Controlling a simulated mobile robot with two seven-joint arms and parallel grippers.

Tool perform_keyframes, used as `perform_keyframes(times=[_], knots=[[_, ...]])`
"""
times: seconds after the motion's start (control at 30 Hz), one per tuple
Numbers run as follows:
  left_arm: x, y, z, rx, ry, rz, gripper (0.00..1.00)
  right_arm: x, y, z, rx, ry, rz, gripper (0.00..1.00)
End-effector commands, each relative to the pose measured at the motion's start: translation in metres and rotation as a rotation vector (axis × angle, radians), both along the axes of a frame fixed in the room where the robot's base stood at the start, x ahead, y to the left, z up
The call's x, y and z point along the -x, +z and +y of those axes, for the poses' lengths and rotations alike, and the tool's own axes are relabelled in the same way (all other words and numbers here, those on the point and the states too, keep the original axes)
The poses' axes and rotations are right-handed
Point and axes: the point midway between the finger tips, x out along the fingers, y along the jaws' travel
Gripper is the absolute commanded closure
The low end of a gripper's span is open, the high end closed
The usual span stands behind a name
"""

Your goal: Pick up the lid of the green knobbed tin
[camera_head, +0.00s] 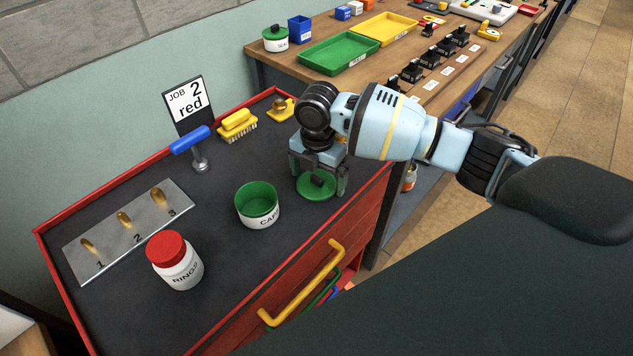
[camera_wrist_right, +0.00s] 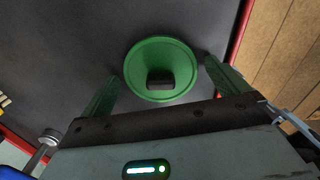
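A round green lid (camera_head: 317,187) with a black knob lies on the dark top of the red cart. In the right wrist view the lid (camera_wrist_right: 140,57) shows knob up. My right gripper (camera_head: 319,178) is over the lid, pointing down. In the wrist view its green fingers (camera_wrist_right: 160,72) are spread wide, one on each side of the lid, with nothing clamped between them. An open green tin (camera_head: 257,201) with a white label reading CAPS stands left of the lid. My left gripper is not in view.
A white RINGS jar (camera_head: 178,267) with a red cap and a numbered metal plate (camera_head: 130,232) are at the left. A yellow brush (camera_head: 237,125) and a blue-handled tool (camera_head: 193,145) are behind. Another green-lidded tin (camera_head: 275,40) stands on the wooden bench.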

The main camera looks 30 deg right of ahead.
Motion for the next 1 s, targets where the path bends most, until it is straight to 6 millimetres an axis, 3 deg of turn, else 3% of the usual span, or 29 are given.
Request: perform_keyframes(times=[0.03, 0.27, 0.63, 0.9, 1.0], knots=[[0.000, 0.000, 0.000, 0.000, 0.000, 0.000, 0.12, 0.000, 0.000, 0.000, 0.000, 0.000, 0.000, 0.07], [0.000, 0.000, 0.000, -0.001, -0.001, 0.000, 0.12, 0.000, 0.001, 0.000, 0.000, 0.000, 0.000, 0.36], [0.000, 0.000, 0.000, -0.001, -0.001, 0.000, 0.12, -0.001, 0.006, 0.000, -0.001, 0.000, -0.002, 0.36], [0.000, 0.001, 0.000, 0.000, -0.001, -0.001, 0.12, -0.001, 0.038, 0.000, -0.001, 0.001, -0.004, 0.36], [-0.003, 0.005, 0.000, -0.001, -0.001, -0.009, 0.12, 0.016, 0.038, 0.003, -0.001, 0.004, -0.001, 0.36]])
